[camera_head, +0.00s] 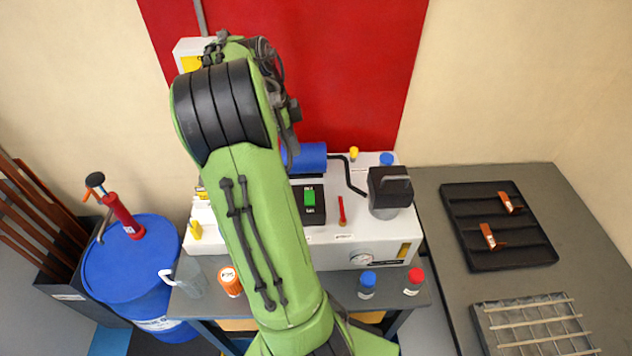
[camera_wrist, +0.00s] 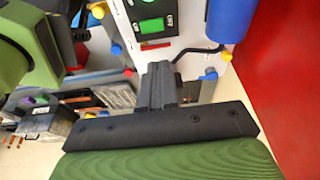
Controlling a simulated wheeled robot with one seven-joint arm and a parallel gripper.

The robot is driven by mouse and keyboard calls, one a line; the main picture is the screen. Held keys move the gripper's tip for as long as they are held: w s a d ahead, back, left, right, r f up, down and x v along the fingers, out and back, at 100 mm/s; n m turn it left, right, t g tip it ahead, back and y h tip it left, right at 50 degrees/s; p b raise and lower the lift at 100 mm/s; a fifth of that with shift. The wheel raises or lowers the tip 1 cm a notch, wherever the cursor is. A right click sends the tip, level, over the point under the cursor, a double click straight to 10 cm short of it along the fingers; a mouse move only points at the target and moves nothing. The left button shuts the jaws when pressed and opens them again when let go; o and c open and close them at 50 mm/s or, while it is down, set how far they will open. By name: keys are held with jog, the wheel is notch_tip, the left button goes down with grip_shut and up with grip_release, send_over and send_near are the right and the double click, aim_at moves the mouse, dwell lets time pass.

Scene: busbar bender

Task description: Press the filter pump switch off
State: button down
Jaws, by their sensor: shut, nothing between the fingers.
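A green switch (camera_head: 309,198) sits in a black plate on top of a white machine (camera_head: 330,235), just right of my arm in the head view. Any lettering by it is too small to read. The switch also shows in the wrist view (camera_wrist: 152,25) near the top, lit green. My gripper (camera_wrist: 160,70) is shut and empty in the wrist view, its fingers pointing toward the machine. The fingertips appear below the switch in that picture, apart from it. In the head view my arm hides the gripper.
A blue cylinder (camera_head: 306,157), a black hose (camera_head: 352,178), a red lever (camera_head: 342,211) and a black-topped unit (camera_head: 390,188) surround the switch. Capped bottles (camera_head: 367,284) stand at the machine's front. A blue drum (camera_head: 135,262) stands left. A red panel (camera_head: 365,75) is behind.

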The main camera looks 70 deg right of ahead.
aim_at(310, 193)
jog(key=shift+s, duration=0.15)
jog(key=x, duration=0.8)
jog(key=b+x, duration=0.1)
jog(key=x, duration=0.4)
jog(key=shift+w+a+f, duration=0.25)
jog(key=shift+w, duration=0.05)
jog(key=shift+f, duration=0.35)
jog(key=shift+w+d+f+b, duration=0.1)
jog(key=shift+f+b, duration=0.25)
jog(key=shift+b, duration=0.2)
jog(key=shift+r, duration=0.15)
